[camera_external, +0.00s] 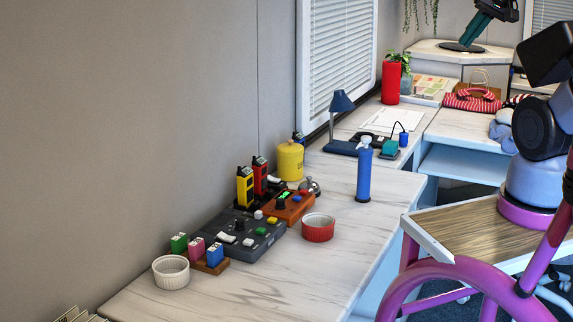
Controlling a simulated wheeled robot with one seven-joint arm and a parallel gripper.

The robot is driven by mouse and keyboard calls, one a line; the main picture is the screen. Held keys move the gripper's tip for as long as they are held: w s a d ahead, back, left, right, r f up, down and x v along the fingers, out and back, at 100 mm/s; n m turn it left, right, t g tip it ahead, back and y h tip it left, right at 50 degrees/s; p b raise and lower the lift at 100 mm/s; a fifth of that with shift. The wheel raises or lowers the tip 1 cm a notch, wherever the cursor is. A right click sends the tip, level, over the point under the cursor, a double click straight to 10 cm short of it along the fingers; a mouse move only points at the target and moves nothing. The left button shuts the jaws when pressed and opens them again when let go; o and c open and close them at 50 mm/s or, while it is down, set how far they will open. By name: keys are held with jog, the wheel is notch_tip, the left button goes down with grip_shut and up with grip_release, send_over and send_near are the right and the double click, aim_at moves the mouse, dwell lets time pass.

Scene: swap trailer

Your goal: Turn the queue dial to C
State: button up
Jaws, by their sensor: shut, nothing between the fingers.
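An orange-brown box (294,209) on the white marbled desk carries a small black part with a green top (283,196), and red and blue buttons. In front of it is a dark grey control panel (232,233) with white, yellow and green knobs or switches. I cannot tell which of these is the queue dial; no letter or pointer is readable at this size. My arm (540,125) stands at the right edge, apart from the panels. Its end is outside the picture, so my gripper is not seen.
Behind the panels stand yellow and red handsets (245,186) and a yellow canister (290,161). Around them are a red ramekin (318,227), a silver bell (310,186), a white ramekin (171,272) and a blue bottle (364,175). The desk's front part is clear.

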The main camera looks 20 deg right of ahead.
jog(key=o, duration=0.5)
jog(key=shift+w+r, duration=0.1)
jog(key=o, duration=0.4)
jog(key=w+a+n, duration=0.1)
jog(key=w, duration=0.1)
jog(key=w+r, duration=0.1)
jog(key=w, duration=0.1)
jog(key=w+a+n+g, duration=0.1)
jog(key=shift+w+a+r+n, duration=0.15)
jog(key=shift+w+a+n, duration=0.15)
jog(key=shift+w, duration=0.1)
jog(key=shift+c, duration=0.2)
jog(key=w+a+n+g, duration=0.2)
jog(key=w+a+n, duration=0.3)
jog(key=w, duration=0.4)
jog(key=w+a+f+n+g, duration=0.1)
jog(key=w+a+f+n, duration=0.1)
jog(key=w+a+f, duration=0.3)
jog(key=w+a+f+n+g, duration=0.1)
jog(key=w+a+f+n, duration=0.15)
jog(key=w+a, duration=0.4)
jog(key=n+g+h, duration=0.2)
jog(key=n, duration=0.8)
send_over(239, 220)
notch_tip(239, 220, down, 33)
notch_tip(239, 220, down, 11)
jog(key=shift+r, duration=0.2)
